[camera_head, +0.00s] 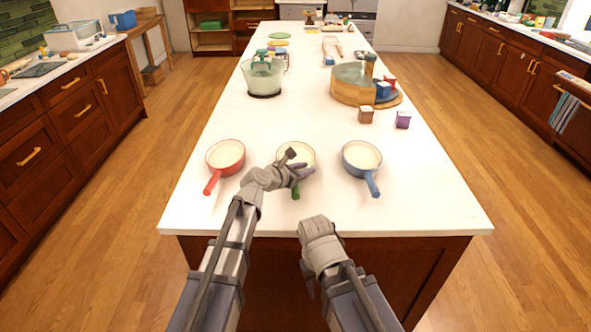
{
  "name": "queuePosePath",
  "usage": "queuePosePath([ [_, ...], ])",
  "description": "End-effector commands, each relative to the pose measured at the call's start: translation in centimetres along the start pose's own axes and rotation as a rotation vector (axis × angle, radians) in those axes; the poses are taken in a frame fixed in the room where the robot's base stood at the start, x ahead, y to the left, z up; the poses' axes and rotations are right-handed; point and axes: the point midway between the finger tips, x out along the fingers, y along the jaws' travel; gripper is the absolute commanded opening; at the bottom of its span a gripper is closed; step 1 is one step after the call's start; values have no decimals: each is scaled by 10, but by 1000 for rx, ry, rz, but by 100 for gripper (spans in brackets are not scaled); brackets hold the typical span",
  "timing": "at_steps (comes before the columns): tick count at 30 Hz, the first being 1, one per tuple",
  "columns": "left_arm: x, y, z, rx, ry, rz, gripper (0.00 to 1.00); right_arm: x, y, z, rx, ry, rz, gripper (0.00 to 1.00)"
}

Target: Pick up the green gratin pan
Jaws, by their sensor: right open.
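The green gratin pan (307,154) sits on the white island top, in the middle of a row of three pans. Its green handle (296,193) points toward me. My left gripper (296,162) is over this pan and hides much of its bowl. Its two fingers look spread apart, with nothing seen between them. I cannot tell whether they touch the pan. My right gripper (310,290) is open and empty, low in front of the island's near edge; its fingers are partly hidden by the wrist.
A red pan (226,155) is left of the green one and a blue pan (361,157) is right. The counter (300,112) between is clear.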

Motion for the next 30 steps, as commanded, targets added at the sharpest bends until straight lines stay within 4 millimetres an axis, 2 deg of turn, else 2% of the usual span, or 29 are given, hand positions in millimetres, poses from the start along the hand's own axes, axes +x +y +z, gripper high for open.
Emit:
queuePosePath([
  [1,0,0,0,0,0,0,20,0,0,0,0,0,0,50],
  [6,0,0,0,0,0,-1,1,0,0,0,0,0,0,50],
  [7,0,0,0,0,0,-1,0,0,0,0,0,0,0,50],
  [30,0,-1,0,0,1,-3,0,0,0,0,0,0,0,50],
])
